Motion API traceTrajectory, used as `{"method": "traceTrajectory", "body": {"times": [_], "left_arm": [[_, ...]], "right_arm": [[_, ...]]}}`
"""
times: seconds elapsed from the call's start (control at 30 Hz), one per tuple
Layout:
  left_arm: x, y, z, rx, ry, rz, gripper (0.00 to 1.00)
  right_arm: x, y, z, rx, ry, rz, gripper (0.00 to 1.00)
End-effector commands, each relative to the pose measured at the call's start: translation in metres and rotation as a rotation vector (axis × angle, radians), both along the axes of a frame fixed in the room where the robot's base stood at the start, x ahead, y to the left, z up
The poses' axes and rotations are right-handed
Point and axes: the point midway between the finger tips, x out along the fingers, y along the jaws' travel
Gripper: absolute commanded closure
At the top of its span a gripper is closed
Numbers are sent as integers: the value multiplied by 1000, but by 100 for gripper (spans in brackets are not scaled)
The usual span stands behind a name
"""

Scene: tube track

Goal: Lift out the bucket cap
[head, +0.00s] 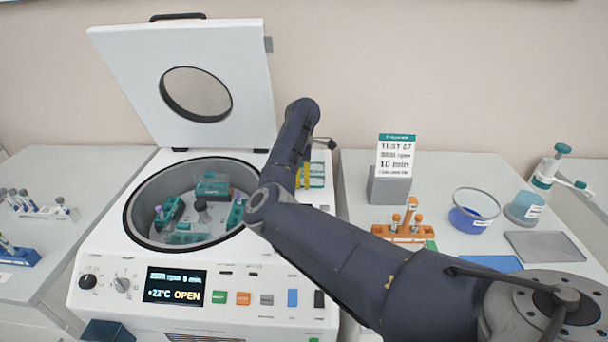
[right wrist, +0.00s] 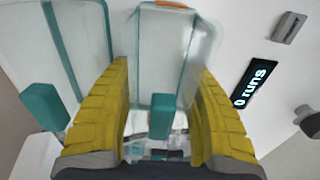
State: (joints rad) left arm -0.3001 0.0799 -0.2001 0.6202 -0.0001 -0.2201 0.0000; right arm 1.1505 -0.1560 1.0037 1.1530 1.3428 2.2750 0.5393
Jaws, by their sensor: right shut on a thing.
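My right gripper (head: 303,178) is over the white top of the centrifuge, right of the open bowl. In the right wrist view its yellow fingers (right wrist: 165,120) are shut around the teal tab (right wrist: 162,116) of a clear bucket cap (right wrist: 172,60) with teal edges. A second clear cap with a teal tab (right wrist: 45,106) is beside it on the left. Part of a cap (head: 317,174) shows behind the gripper in the head view; my arm hides the rest. Teal buckets (head: 213,186) sit in the rotor. My left gripper is not in view.
The centrifuge lid (head: 240,80) stands open behind the bowl (head: 150,190). The display (head: 174,286) reads OPEN. At right are a sign on a grey block (head: 390,185), an orange rack (head: 403,232) and a blue dish (head: 470,220). A tube rack (head: 45,210) stands at left.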

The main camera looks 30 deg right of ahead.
Motion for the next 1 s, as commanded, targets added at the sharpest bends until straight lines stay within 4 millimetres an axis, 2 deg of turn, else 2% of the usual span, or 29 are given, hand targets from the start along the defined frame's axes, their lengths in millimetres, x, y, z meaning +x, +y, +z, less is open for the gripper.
{"method": "traceTrajectory", "body": {"times": [0.23, 0.43, 0.67, 1.0], "left_arm": [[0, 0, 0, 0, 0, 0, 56], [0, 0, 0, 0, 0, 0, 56], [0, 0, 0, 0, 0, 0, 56], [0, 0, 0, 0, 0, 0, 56]], "right_arm": [[1, 0, 8, -1, -1, 1, 79], [1, 1, 30, 1, -3, 1, 79], [1, 1, 72, 1, -4, 0, 79], [1, 0, 145, 1, -3, -1, 79]]}}
